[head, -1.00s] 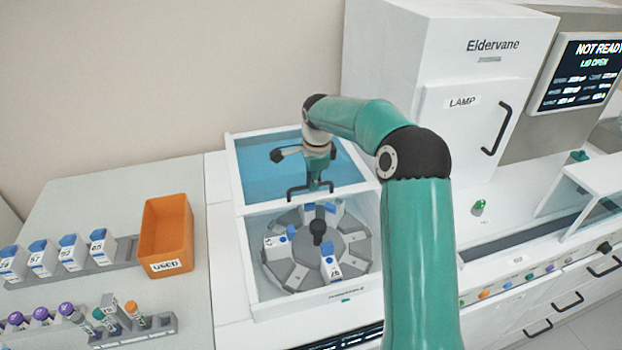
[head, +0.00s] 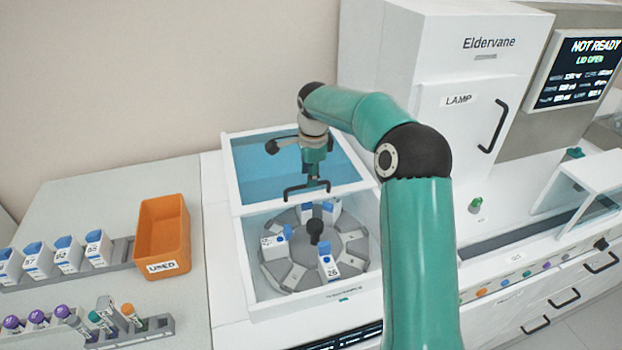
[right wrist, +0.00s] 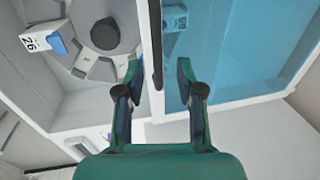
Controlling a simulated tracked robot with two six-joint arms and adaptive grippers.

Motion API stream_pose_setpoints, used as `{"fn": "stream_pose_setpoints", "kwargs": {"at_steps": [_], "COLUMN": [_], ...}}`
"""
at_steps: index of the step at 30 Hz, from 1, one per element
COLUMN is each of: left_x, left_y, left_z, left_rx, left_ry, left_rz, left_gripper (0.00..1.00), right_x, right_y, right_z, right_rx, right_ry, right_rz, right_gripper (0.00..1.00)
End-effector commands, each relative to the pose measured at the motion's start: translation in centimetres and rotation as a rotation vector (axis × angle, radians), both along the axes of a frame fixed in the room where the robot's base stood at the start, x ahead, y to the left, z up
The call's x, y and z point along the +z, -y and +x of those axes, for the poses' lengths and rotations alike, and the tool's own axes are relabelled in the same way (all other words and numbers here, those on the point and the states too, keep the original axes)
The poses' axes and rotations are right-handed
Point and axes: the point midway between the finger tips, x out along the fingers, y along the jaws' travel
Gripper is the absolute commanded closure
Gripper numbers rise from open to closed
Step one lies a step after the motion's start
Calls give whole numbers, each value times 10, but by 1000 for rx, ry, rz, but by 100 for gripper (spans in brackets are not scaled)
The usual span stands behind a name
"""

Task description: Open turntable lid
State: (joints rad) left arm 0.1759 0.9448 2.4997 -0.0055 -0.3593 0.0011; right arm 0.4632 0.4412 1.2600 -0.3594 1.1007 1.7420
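The turntable lid (head: 258,180) is a blue see-through panel in a white frame, lying over the back half of the turntable box. The front half is uncovered and shows the grey turntable (head: 290,270) with its black knob and several blue-capped bottles. A black bar handle (head: 293,196) runs along the lid's front edge. It also shows in the right wrist view (right wrist: 157,40). My right gripper (head: 315,178) is over this edge; in the right wrist view its fingers (right wrist: 157,72) are apart on either side of the handle line, not closed on it. My left gripper is not in view.
An orange USED bin (head: 163,238), a rack of white bottles (head: 97,248) and a tube rack (head: 140,332) stand on the left bench. The white lamp cabinet (head: 455,75) rises at the back right. The screen (head: 580,72) reads NOT READY, LID OPEN.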

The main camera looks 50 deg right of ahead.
Motion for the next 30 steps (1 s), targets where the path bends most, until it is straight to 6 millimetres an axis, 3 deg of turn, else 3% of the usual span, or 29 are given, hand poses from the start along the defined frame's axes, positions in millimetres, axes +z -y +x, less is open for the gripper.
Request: {"fn": "stream_pose_setpoints", "kwargs": {"at_steps": [6, 13, 18, 30], "left_x": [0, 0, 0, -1], "left_y": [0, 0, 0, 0], "left_z": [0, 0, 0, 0], "left_rx": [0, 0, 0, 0], "left_ry": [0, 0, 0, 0], "left_rz": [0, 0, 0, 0], "left_gripper": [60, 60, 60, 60], "right_x": [45, 80, 89, 90], "right_y": [-5, -9, -10, -10], "right_z": [-7, -14, -16, -16], "right_rx": [1, 1, 2, 1], "right_ry": [2, 0, -2, -3], "right_rz": [-2, 0, 1, 1], "right_gripper": [63, 63, 63, 63]}}
